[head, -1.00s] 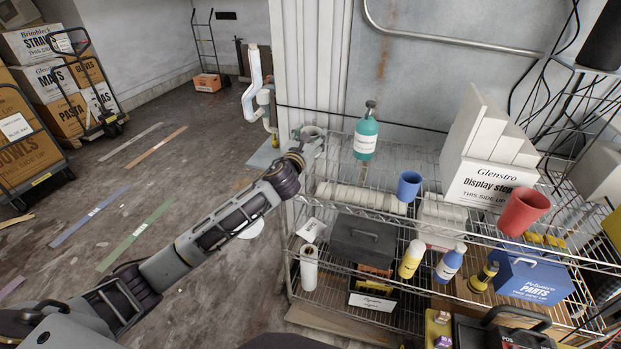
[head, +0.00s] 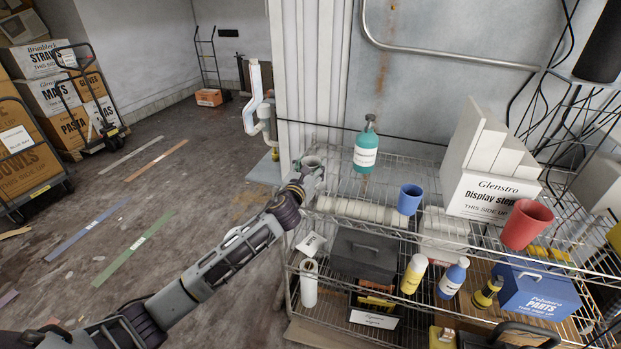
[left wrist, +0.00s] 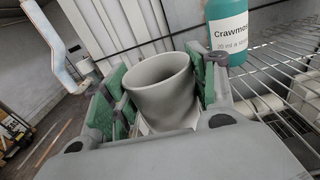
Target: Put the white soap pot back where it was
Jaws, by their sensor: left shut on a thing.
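My left gripper (head: 312,167) is at the left end of the wire rack's top shelf. In the left wrist view, its green-padded fingers (left wrist: 162,95) are shut on a pale grey-white, open-topped pot (left wrist: 160,98), which I take for the soap pot. The pot is slightly tilted in that view, and its lower part is hidden by the gripper. In the head view the pot is small and mostly hidden; I cannot tell whether it touches the shelf. My right gripper is not in view.
A teal pump bottle (head: 366,150) stands on the top shelf, right of the gripper. A blue cup (head: 409,199), a red cup (head: 526,224) and a Display step box (head: 488,193) are farther right. A bent white pipe (head: 254,95) is to the left. Wire between gripper and bottle looks bare.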

